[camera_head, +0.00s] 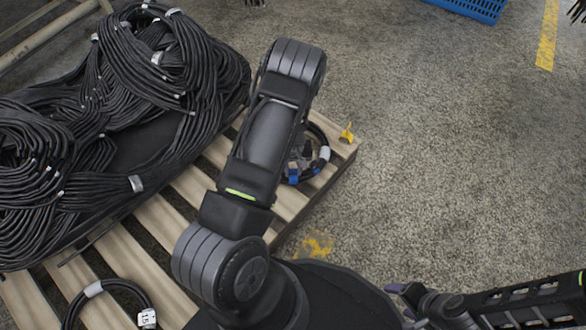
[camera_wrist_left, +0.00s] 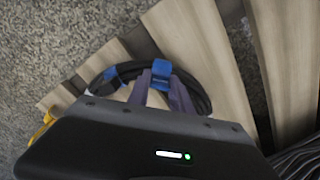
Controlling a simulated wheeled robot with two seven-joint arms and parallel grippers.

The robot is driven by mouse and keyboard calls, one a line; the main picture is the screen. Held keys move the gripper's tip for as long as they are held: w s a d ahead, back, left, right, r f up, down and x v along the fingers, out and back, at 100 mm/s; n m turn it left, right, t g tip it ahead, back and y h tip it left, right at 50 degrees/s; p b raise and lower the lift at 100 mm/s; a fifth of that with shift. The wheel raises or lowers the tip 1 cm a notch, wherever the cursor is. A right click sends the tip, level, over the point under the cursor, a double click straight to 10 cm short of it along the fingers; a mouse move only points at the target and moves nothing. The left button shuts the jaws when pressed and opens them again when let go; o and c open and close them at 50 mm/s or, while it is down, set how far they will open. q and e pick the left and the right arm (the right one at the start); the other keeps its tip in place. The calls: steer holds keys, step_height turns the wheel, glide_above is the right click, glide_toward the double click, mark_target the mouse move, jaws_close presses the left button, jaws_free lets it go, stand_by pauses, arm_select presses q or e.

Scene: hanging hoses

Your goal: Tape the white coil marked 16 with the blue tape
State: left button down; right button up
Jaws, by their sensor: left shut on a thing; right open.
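A black coil with a white band (camera_head: 324,153) lies at the pallet's right corner, partly behind my left arm. I cannot read a number on it. In the left wrist view the coil (camera_wrist_left: 203,98) curves behind my left gripper (camera_wrist_left: 160,82). The purple fingers are shut on a blue tape piece (camera_wrist_left: 162,70) at the coil's upper edge. A second blue patch (camera_wrist_left: 110,74) sits on the coil to the left. Blue also shows in the head view (camera_head: 293,171). My right gripper (camera_head: 404,300) is open and empty at the bottom, away from the pallet.
A coil labelled 15 (camera_head: 148,318) lies on the pallet's near part. Large black hose bundles (camera_head: 130,80) cover its left side. A yellow piece (camera_head: 347,133) stands at the pallet corner. A blue crate (camera_head: 478,8) is at the top. Open concrete floor lies right.

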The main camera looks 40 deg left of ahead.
arm_select(q)
steer(key=shift+f, duration=0.1)
steer(key=c, duration=1.1)
jaws_free()
step_height(320, 180, up, 8)
steer(key=p, duration=0.3)
steer(key=shift+f, duration=0.1)
